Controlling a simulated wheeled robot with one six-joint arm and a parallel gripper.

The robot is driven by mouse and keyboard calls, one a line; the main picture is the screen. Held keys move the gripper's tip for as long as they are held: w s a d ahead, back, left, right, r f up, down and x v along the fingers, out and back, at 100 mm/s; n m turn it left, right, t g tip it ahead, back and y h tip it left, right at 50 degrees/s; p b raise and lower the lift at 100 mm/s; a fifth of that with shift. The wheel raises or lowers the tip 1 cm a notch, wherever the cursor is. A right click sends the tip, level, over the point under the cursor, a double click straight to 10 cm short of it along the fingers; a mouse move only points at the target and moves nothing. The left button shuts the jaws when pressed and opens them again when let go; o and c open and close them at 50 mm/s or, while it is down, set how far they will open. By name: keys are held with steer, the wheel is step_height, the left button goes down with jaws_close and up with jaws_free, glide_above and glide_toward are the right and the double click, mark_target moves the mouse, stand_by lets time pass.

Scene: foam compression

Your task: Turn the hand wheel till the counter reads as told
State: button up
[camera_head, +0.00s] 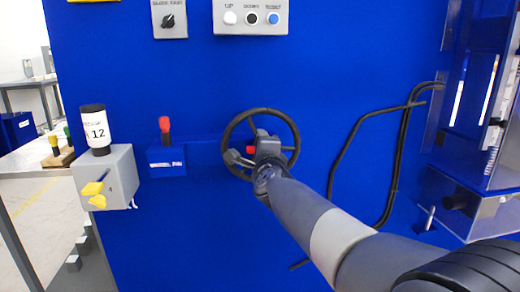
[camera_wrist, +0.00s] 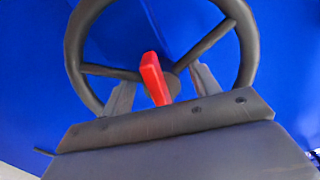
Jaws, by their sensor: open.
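The dark hand wheel (camera_head: 290,121) is mounted on the blue panel, and it also fills the top of the wrist view (camera_wrist: 75,45). My gripper (camera_head: 250,150) is in front of the wheel near its hub. In the wrist view my gripper's (camera_wrist: 161,78) two grey fingers are apart, with a red piece (camera_wrist: 153,76) standing between them. I cannot tell whether they touch it or how it joins the wheel. A white label (camera_head: 97,132) reading 12 is on a black cylinder above a grey box; I cannot tell whether this is the counter.
A red-knobbed lever (camera_head: 165,126) stands left of the wheel. A grey box (camera_head: 117,165) with yellow knobs is at far left. Buttons (camera_head: 251,18) and a rotary switch (camera_head: 169,20) are above. Black cables (camera_head: 340,150) run on the right, beside a clear-fronted unit (camera_head: 475,205).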

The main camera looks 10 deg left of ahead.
steer(key=shift+s, duration=0.1)
steer(key=p+v, duration=0.1)
steer(key=v, duration=0.9)
steer(key=shift+s, duration=0.3)
steer(key=b+x, duration=0.1)
steer(key=x, duration=1)
steer(key=shift+d, duration=0.1)
steer(key=shift+s, duration=0.2)
